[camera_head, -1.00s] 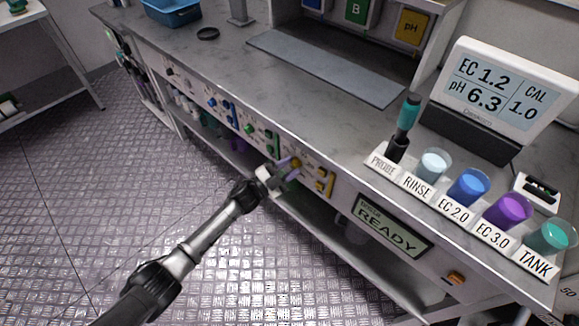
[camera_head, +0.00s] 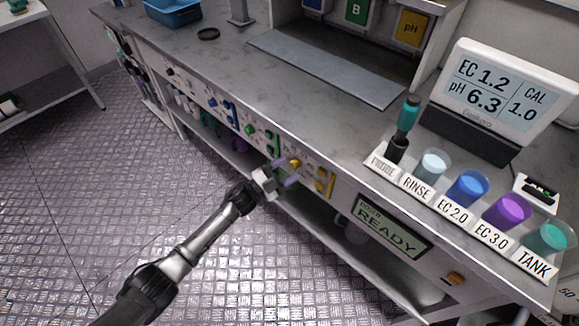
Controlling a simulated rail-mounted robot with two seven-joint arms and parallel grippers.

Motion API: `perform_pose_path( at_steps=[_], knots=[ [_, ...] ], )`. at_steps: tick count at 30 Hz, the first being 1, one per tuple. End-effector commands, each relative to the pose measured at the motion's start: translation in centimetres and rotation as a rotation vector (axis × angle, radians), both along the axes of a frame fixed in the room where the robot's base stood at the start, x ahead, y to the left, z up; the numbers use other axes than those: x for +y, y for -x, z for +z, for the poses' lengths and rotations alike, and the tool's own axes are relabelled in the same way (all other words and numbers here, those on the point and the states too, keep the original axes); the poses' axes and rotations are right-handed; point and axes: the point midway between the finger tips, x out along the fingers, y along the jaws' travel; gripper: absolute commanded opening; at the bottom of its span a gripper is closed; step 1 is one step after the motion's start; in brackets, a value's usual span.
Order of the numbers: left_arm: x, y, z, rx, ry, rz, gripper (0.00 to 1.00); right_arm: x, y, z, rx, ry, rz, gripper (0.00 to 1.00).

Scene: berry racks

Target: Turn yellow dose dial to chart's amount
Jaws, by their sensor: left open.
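The yellow dial (camera_head: 295,164) is on the front panel of the bench, beside a yellow part (camera_head: 325,184) at the panel's right end. My left gripper (camera_head: 287,173) is open, with its purple fingertips just in front of the yellow dial, on its lower left. I cannot tell whether they touch it. The dial's setting is too small to read. The pH box (camera_head: 411,27) is yellow and stands on the shelf at the back. No dosing chart is readable here. My right gripper is out of view.
Green (camera_head: 249,129) and blue (camera_head: 212,102) dials sit further left on the panel. A display reading READY (camera_head: 391,228) is to the right. Above it stand labelled cups, a probe (camera_head: 407,120) and a meter (camera_head: 502,92). The floor at left is clear.

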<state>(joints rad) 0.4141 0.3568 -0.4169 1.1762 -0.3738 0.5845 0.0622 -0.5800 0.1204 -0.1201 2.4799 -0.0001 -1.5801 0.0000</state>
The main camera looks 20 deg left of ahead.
Motion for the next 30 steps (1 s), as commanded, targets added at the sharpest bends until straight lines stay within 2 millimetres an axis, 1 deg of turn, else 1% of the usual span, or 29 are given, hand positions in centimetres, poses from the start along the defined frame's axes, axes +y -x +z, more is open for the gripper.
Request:
perform_pose_path(
  at_steps=[1,6,15,21,30],
  knots=[
    [0.5,0.7,-0.1,0.002,-0.001,0.001,0.59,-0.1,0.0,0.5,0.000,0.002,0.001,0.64],
    [2.5,3.3,-0.9,0.005,-0.001,0.001,0.59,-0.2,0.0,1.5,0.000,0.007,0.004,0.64],
    [5.7,7.3,-2.5,0.003,-0.001,0.000,0.59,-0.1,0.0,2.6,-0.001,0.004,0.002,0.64],
    [7.0,8.9,-3.1,0.001,-0.001,0.000,0.59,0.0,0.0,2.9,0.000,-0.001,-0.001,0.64],
    [7.5,9.5,-3.4,0.001,0.000,0.001,0.59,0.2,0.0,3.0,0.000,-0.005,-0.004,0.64]
  ],
)
